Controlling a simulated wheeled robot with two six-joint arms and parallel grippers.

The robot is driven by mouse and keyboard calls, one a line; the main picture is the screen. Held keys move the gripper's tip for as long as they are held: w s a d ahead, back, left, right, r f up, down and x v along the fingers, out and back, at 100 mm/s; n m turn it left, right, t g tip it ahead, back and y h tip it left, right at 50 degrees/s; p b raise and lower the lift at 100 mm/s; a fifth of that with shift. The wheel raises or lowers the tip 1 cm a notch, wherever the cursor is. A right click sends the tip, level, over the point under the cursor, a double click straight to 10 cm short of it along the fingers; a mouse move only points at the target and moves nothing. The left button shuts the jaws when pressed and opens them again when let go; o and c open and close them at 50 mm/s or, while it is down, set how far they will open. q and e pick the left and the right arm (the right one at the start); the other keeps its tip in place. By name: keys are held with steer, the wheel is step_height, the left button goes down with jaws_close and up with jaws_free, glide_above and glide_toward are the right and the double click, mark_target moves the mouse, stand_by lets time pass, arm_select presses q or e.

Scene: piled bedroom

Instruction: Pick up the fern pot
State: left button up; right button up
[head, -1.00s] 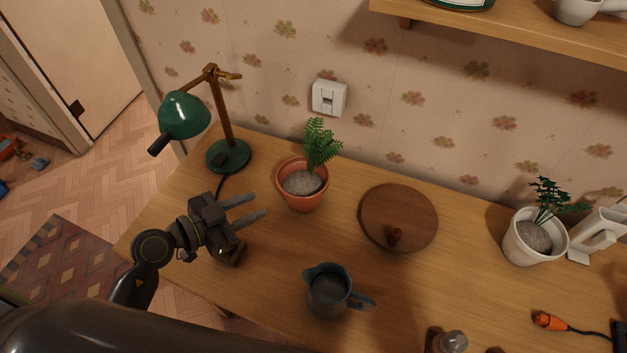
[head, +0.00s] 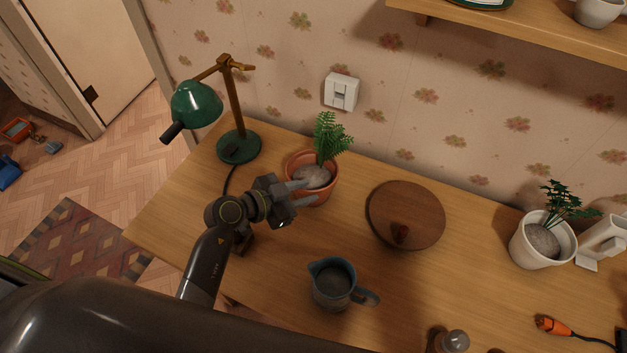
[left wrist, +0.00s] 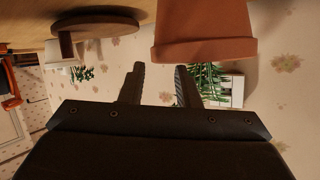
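The fern pot is a terracotta pot (head: 325,192) with dark grey soil and a green fern (head: 331,137), upright on the wooden desk. My left gripper (head: 306,192) is open, with its fingers overlapping the pot's front left side in the head view. In the left wrist view, which is upside down, the pot (left wrist: 205,38) is at the upper right and the fern (left wrist: 207,82) is partly behind one finger. The two fingers (left wrist: 158,88) are apart with nothing held between them. I cannot tell whether they touch the pot. My right gripper is not in view.
A green desk lamp (head: 238,148) stands left of the pot. A blue-grey jug (head: 333,290) stands in front. A white pot (head: 538,248) with another plant is far right. The patterned wall is close behind.

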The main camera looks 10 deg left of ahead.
mark_target(321, 187)
arm_select(q)
steer(key=x, duration=0.5)
steer(key=shift+w+d+f, duration=0.15)
steer(key=shift+w+d, duration=0.1)
steer(key=c, duration=0.6)
steer(key=shift+s, duration=0.1)
jaws_close()
steer(key=shift+s+f, duration=0.15)
steer(key=shift+f, duration=0.1)
steer(key=shift+r, duration=0.1)
